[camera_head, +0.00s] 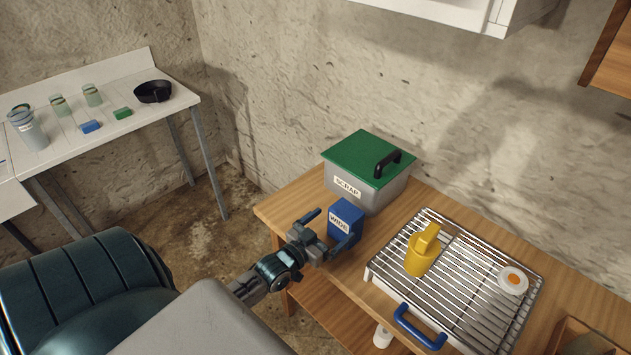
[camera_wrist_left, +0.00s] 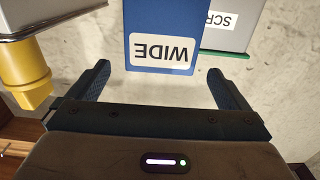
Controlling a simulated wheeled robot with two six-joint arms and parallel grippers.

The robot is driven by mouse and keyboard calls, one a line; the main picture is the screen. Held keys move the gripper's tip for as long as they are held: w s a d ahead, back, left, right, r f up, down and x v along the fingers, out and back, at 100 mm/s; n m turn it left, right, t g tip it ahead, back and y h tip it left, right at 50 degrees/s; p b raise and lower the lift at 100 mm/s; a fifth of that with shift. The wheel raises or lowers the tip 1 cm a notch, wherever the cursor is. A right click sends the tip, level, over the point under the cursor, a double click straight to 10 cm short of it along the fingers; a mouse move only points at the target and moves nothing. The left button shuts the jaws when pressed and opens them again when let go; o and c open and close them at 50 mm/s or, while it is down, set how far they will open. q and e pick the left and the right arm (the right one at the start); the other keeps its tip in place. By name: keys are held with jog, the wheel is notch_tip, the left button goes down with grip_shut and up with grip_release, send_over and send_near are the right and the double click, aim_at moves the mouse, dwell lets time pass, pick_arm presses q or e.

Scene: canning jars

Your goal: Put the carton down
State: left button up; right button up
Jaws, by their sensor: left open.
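The carton is a blue box labelled WIDE (camera_head: 345,216). It stands upright on the wooden bench (camera_head: 283,213), in front of the grey SCRAP bin (camera_head: 372,192). My left gripper (camera_head: 332,229) is open at the carton, with one finger on each side of it. In the left wrist view the carton (camera_wrist_left: 163,30) shows upside down between the open fingertips (camera_wrist_left: 158,69), with a gap on each side. Whether its base fully touches the bench is hard to see. My right gripper is not in view.
The SCRAP bin has a green lid (camera_head: 362,157) with a black handle. To the right is a wire rack (camera_head: 459,268) with a yellow object (camera_head: 422,252), a white ring-shaped piece (camera_head: 513,281) and a blue handle (camera_head: 418,328). A white table (camera_head: 110,122) with jars stands far left.

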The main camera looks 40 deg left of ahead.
pick_arm(q)
jog(key=s, duration=0.5)
jog(key=shift+a+p, duration=0.2)
jog(key=shift+p, duration=0.15)
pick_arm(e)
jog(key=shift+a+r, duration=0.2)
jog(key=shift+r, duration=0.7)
